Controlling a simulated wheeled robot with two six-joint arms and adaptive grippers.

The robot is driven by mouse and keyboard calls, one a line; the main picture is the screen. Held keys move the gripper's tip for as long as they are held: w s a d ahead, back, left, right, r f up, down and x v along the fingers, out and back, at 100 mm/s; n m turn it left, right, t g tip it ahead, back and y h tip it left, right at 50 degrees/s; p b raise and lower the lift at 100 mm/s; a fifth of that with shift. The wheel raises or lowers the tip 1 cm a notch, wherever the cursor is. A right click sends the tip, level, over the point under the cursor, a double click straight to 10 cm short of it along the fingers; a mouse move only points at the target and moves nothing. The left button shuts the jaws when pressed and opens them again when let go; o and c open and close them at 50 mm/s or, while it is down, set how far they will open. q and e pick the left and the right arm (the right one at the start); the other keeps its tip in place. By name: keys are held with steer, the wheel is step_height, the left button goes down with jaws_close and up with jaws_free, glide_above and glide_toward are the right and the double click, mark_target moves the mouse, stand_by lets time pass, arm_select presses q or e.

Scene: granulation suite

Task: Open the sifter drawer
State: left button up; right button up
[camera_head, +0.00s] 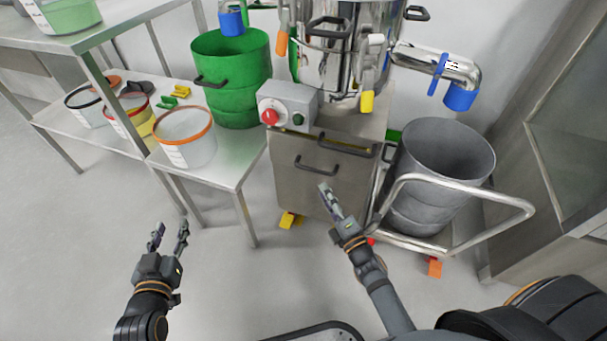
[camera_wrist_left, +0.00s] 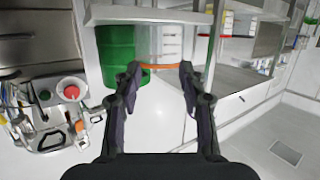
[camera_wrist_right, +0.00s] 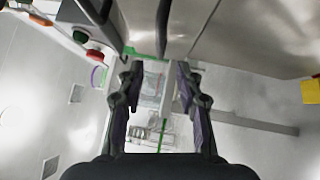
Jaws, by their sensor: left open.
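The sifter's steel cabinet (camera_head: 292,185) stands in the middle of the head view, below the shiny sifter body. Its front has a dark upper handle (camera_head: 347,147) and a lower handle (camera_head: 318,168); the drawer fronts look closed. My right gripper (camera_head: 325,190) is in front of the cabinet, just below the lower handle in the picture. In the right wrist view its fingers (camera_wrist_right: 160,72) are spread and empty, with a dark handle bar (camera_wrist_right: 163,25) beyond the tips; contact is not seen. My left gripper (camera_head: 170,230) is open and empty over the floor, left of the cabinet.
A control box (camera_head: 288,103) with a red knob sits above the drawers. A grey bin (camera_head: 440,165) on a tubular trolley (camera_head: 505,196) stands close on the right. A steel table (camera_head: 222,158) with a green drum (camera_head: 232,80) and tubs is on the left. The floor in front is clear.

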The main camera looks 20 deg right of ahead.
mark_target(311, 169)
steer(key=x, duration=0.9)
steer(key=shift+w+b, duration=0.2)
steer(key=shift+b, duration=0.1)
arm_select(q)
steer(key=r, duration=0.1)
steer(key=w+r+t, duration=0.1)
steer(key=r, duration=0.1)
steer(key=r+t, duration=0.1)
steer(key=r, duration=0.1)
steer(key=shift+w+r, duration=0.1)
steer(key=shift+w, duration=0.15)
arm_select(e)
steer(key=shift+w, duration=0.35)
jaws_close()
